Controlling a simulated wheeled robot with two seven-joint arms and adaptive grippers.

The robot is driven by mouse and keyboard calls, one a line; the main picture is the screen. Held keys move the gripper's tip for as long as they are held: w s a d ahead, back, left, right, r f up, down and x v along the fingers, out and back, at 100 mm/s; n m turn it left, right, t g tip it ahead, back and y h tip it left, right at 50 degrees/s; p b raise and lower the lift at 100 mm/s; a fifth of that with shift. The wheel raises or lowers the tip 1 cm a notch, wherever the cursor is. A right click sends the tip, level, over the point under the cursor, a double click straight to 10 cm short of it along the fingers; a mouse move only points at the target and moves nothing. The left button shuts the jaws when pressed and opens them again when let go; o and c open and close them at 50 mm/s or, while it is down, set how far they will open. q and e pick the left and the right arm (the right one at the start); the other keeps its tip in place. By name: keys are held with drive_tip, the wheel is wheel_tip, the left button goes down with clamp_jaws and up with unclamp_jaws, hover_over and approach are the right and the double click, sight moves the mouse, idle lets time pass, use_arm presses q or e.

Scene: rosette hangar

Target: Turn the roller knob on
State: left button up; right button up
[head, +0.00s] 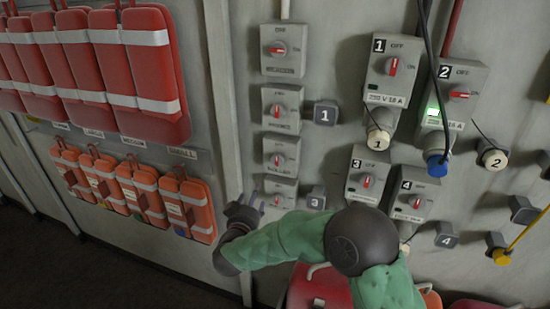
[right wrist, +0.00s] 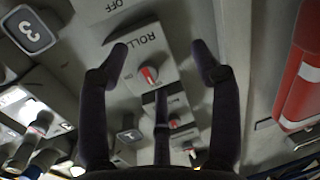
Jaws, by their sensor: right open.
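The roller switch box (head: 282,155) is grey, third down in the left column, with "ROLLER" below its round knob (head: 278,160). The knob's red mark points about straight up, toward the top of the box. The right wrist view, upside down, shows the roller knob (right wrist: 149,75) with its red mark beneath the "ROLL" lettering. My right gripper (head: 254,203) is at the lower left of the box. Its fingers are open and empty, on either side of the knob in the right wrist view (right wrist: 160,58). Contact is not visible. My left gripper is not in view.
Another knob box (head: 281,192) is just below, and two more are above. Button 3 (head: 315,198) juts out at the right. Larger switch boxes (head: 395,68) with cables stand farther right. Red packs (head: 155,75) hang on the left wall.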

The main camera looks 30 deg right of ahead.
sight(277, 161)
wheel_tip(277, 161, up, 7)
drive_tip(key=s+d+m+g+h, duration=0.1)
drive_tip(key=s+d+m+h, duration=0.1)
drive_tip(key=s+h, duration=0.1)
drive_tip(key=x, duration=1.1)
drive_tip(key=shift+w+f, duration=0.1)
drive_tip(key=shift+f, duration=0.3)
drive_tip(key=c, duration=1.1)
